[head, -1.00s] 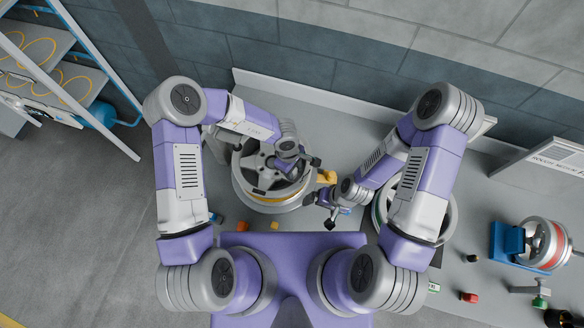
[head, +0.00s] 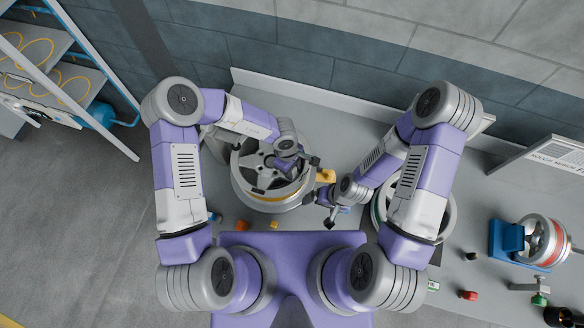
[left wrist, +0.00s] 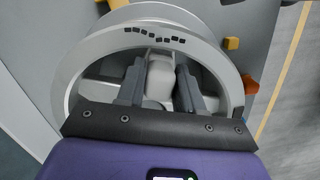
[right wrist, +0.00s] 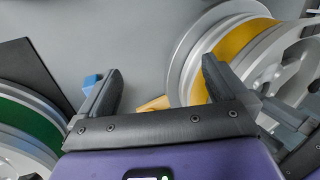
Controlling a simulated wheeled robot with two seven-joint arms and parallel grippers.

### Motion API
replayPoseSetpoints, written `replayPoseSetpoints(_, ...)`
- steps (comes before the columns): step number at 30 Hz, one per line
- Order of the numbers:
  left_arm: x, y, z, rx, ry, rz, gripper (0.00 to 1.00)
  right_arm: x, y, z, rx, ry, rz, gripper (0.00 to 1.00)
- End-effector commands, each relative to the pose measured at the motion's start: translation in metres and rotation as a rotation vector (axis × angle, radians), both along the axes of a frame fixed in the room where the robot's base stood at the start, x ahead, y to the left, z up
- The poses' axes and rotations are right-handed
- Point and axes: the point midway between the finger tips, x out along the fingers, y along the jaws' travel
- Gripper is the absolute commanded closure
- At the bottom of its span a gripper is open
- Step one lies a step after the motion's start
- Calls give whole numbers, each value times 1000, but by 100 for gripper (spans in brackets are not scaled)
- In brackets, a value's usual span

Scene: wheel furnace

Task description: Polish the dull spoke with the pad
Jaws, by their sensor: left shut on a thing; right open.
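A grey spoked wheel (head: 262,202) with a yellow band lies on the bench, left of centre. My left gripper (left wrist: 161,80) is over it, shut on a light grey piece that looks like a spoke. In the head view its fingers are hidden by the hand. My right gripper (right wrist: 162,80) is open and empty, just right of this wheel. A yellow-orange piece (head: 326,176) sits at the wheel's right edge, close to the right gripper. I cannot tell whether it is the pad. Which spoke is dull is not clear.
A second wheel with a green band (right wrist: 28,115) lies to the right, partly under my right arm. Small orange (head: 242,225) and yellow (head: 274,225) blocks lie at the bench's front. A blue stand with a red-banded wheel (head: 541,243) is far right. A wall runs behind.

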Motion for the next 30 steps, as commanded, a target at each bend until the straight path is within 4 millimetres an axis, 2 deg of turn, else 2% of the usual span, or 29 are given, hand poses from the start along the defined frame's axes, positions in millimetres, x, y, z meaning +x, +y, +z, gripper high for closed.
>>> replayPoseSetpoints(5,4,7,-2,3,1,4,88,0,0,0,0,0,0,0)
replayPoseSetpoints(16,-4,-3,-1,3,3,1,88,0,0,0,0,0,0,0)
replayPoseSetpoints(30,3,5,1,1,0,1,88,0,0,0,0,0,0,0)
